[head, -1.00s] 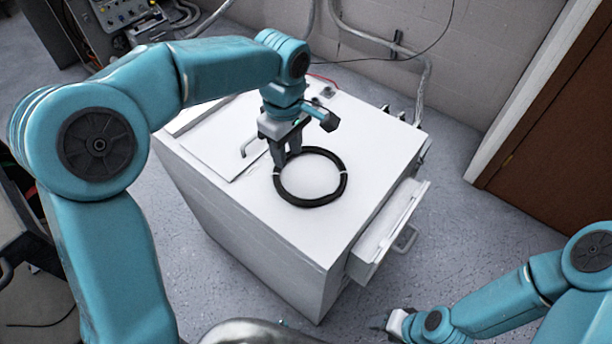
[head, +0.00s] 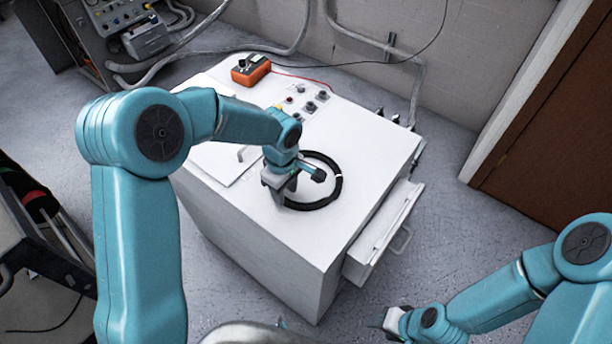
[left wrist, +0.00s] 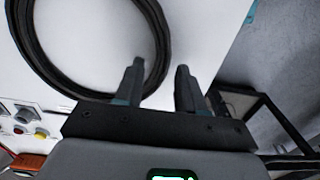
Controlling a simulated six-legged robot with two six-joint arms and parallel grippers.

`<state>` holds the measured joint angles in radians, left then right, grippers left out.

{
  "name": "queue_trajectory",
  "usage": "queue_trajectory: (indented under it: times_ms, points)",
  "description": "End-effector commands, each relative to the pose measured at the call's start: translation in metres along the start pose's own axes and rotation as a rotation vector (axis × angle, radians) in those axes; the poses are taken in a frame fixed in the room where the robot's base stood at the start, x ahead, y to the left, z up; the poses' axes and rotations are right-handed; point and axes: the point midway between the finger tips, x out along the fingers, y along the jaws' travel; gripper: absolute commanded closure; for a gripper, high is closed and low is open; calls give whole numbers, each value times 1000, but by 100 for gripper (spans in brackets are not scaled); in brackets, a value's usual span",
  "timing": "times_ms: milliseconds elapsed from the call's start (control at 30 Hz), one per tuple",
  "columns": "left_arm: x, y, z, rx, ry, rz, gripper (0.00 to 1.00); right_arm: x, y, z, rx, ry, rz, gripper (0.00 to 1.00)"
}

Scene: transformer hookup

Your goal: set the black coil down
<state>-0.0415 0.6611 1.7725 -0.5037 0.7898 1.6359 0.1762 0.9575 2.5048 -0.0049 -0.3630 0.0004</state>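The black coil (head: 338,190) lies flat on the white cabinet top (head: 365,150), a ring with light ties. My left gripper (head: 283,196) is at the coil's left side in the head view and hides part of it. In the left wrist view the two fingers (left wrist: 158,85) stand apart, and the coil (left wrist: 100,92) passes behind the left finger, its edge showing in the gap. The fingers do not appear closed on it; whether one touches it I cannot tell. My right gripper (head: 388,322) is low at the lower right, away from the cabinet, its fingers too small to read.
An orange meter (head: 250,70) with a red lead sits at the cabinet's back edge, beside several knobs and terminals (head: 305,103). A raised panel with a handle lies left of the coil. The top's front is clear.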

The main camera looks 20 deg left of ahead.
Motion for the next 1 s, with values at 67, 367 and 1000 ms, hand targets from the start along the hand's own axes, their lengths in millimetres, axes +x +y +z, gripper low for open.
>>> queue_trajectory:
  times_ms: [67,367,1000]
  points:
    - [11,-1,0,-1,-2,-4,61,-5,-2,0,0,0,0,48]
    - [24,0,1,-2,-1,1,61,-5,-2,0,0,0,0,48]
    - [23,0,0,-1,-1,1,100,-6,-2,0,0,0,0,48]
